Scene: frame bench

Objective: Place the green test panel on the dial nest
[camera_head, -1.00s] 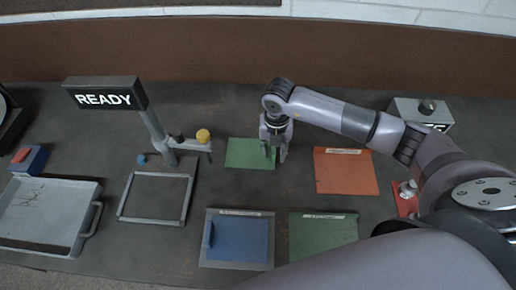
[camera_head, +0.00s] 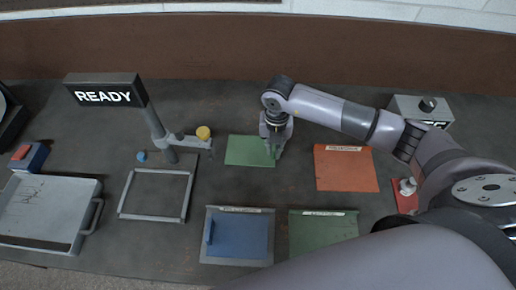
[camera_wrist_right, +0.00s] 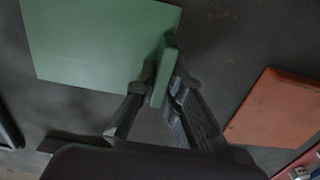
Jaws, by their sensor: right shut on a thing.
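The green test panel (camera_head: 246,151) lies flat on the bench, and it also shows in the right wrist view (camera_wrist_right: 95,45). A thick green grip (camera_wrist_right: 165,68) stands at its edge. My right gripper (camera_head: 274,148) is at the panel's right edge, pointing down. In the right wrist view, its fingers (camera_wrist_right: 158,88) are shut on the green grip. The dial nest appears to be the empty grey square frame (camera_head: 150,218) at left, with a yellow dial (camera_head: 203,134) on an arm behind it. My left gripper is not in view.
A READY sign (camera_head: 105,97) stands on a post behind the frame. An orange sheet (camera_head: 345,172), a blue panel (camera_head: 238,238) and another green sheet (camera_head: 320,233) lie nearby. A grey tray (camera_head: 35,210) is at far left. Bare bench separates the panel and frame.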

